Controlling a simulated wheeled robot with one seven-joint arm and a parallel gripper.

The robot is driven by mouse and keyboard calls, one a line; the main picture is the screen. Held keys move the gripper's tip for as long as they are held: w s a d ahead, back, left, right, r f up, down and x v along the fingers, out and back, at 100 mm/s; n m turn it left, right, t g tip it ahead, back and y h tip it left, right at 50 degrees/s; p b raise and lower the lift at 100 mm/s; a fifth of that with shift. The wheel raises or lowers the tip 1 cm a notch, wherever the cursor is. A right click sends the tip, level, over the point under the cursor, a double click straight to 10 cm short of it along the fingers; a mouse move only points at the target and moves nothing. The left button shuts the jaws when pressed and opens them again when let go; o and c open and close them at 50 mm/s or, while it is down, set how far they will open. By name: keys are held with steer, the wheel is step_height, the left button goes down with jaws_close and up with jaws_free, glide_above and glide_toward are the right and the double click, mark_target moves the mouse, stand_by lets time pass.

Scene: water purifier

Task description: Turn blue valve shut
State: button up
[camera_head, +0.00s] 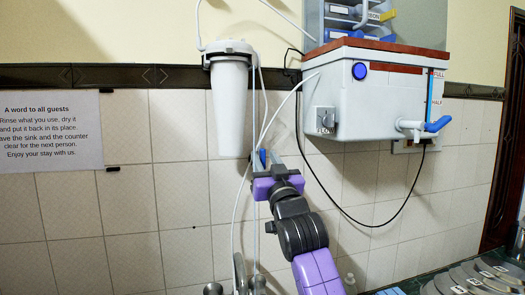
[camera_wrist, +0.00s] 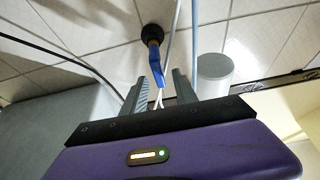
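The blue valve's lever (camera_wrist: 156,66) sticks out from a brass-coloured stem on a black round wall fitting in the wrist view. A small blue part of it (camera_head: 263,157) shows by my fingertips in the head view; the rest is hidden. My gripper (camera_wrist: 160,88) is open, its two grey fingers apart on either side of the lever's end. I see nothing clamped between them. In the head view my gripper (camera_head: 263,164) reaches up to the wall below the filter. Whether a finger touches the lever, I cannot tell.
A white filter canister (camera_head: 230,105) hangs just above left of my gripper. Thin white tubes (camera_head: 262,100) run close by it. A white tank (camera_head: 395,95) with a blue-handled tap (camera_head: 437,124) is on the wall to the right. Faucets (camera_head: 240,275) stand below.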

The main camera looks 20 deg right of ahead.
steer(key=shift+p+x, duration=0.3)
steer(key=shift+x, duration=1.05)
jaws_close()
